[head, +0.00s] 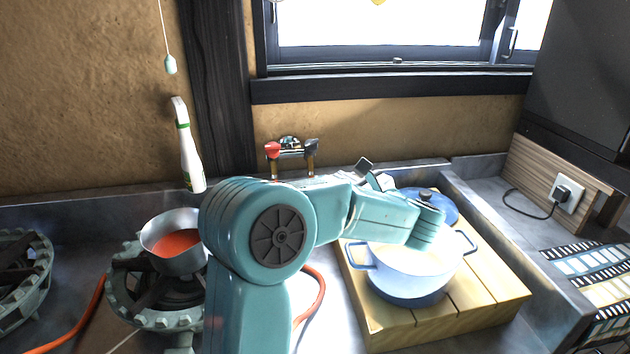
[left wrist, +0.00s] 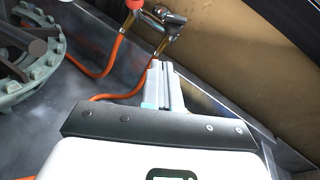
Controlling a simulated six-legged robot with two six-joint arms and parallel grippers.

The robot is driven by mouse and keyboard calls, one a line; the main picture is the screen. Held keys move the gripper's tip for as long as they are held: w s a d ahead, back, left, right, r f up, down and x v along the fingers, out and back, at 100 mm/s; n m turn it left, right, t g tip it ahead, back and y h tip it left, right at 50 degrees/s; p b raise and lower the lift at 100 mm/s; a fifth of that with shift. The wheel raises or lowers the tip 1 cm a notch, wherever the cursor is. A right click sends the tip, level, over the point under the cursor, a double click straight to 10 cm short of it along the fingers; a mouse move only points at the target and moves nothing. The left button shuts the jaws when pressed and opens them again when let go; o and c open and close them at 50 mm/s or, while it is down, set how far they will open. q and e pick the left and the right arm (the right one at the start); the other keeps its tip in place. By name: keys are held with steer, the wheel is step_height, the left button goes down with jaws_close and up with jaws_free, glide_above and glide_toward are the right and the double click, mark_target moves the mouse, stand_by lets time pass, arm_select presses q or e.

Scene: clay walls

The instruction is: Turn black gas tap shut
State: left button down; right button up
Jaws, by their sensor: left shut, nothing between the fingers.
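The gas tap fitting (head: 290,148) is on the clay wall behind the counter, with a red knob (head: 272,149) at its left and a dark knob (head: 312,146) at its right. In the left wrist view the red knob (left wrist: 134,4) is cut by the top edge and the dark knob (left wrist: 174,20) is right of it. My left gripper (left wrist: 160,68) is shut and empty, its fingertips just below the dark knob in that picture, apparently apart from it. My right gripper is not in view.
Orange hoses (left wrist: 112,62) run from the fitting along the counter. A burner (head: 150,290) with a pan (head: 168,222) of red food stands left of my arm. A spray bottle (head: 190,158) is by the wall.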

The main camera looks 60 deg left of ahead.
arm_select(q)
glide_toward(306, 149)
step_height(306, 149, down, 4)
steer(key=a, duration=0.3)
steer(key=a+r, duration=0.2)
steer(key=shift+a+r+p, duration=0.35)
steer(key=shift+a+r, duration=0.05)
steer(key=shift+a, duration=0.2)
steer(key=shift+s, duration=0.15)
